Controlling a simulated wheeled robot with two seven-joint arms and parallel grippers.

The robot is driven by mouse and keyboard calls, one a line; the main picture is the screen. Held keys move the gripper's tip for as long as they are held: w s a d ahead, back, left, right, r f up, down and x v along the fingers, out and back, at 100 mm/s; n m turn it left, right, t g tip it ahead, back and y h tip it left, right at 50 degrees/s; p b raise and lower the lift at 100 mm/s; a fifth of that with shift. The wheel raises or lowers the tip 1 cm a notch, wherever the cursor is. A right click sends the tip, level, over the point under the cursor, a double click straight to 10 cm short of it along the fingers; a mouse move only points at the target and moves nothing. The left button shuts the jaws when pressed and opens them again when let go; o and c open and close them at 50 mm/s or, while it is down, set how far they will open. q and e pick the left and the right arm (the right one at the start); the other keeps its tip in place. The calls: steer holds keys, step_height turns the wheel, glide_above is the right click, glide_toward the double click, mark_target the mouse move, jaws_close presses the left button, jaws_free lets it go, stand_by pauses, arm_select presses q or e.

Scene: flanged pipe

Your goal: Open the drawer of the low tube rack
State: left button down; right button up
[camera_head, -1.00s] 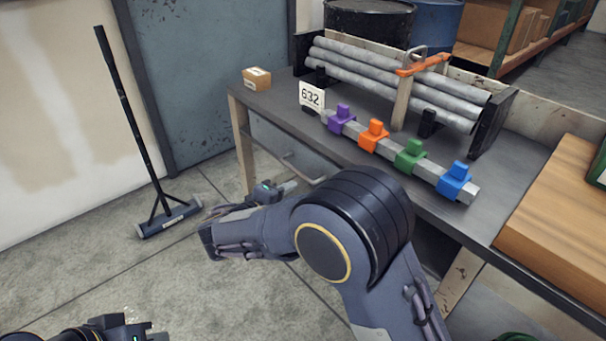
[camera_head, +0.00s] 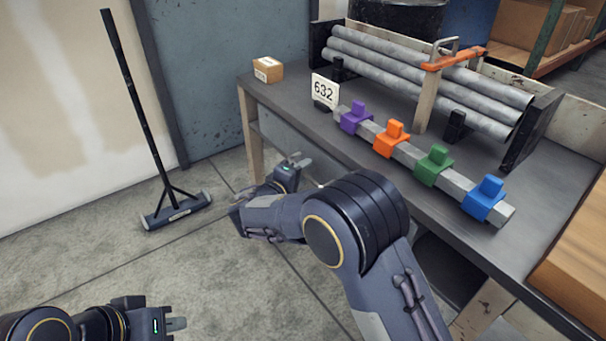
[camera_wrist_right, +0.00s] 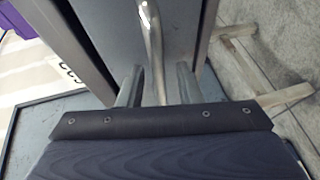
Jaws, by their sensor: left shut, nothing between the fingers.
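The grey drawer front (camera_head: 290,138) is under the top of the workbench (camera_head: 395,190), below the pipe rack. It looks closed. My right gripper (camera_head: 296,161) is in front of the drawer, its arm crossing the middle of the head view. In the right wrist view the drawer's metal bar handle (camera_wrist_right: 152,40) runs between the two spread fingers of my right gripper (camera_wrist_right: 158,85). I cannot tell whether either finger touches the bar. My left gripper (camera_head: 176,325) is shut and empty, low at the left.
Grey pipes (camera_head: 420,75) lie stacked in the rack on the bench. A bar with purple, orange, green and blue clamps (camera_head: 433,165) lies along its front. A broom (camera_head: 150,130) leans at the left.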

steer(key=shift+w+d, duration=0.1)
jaws_close()
stand_by(0.4)
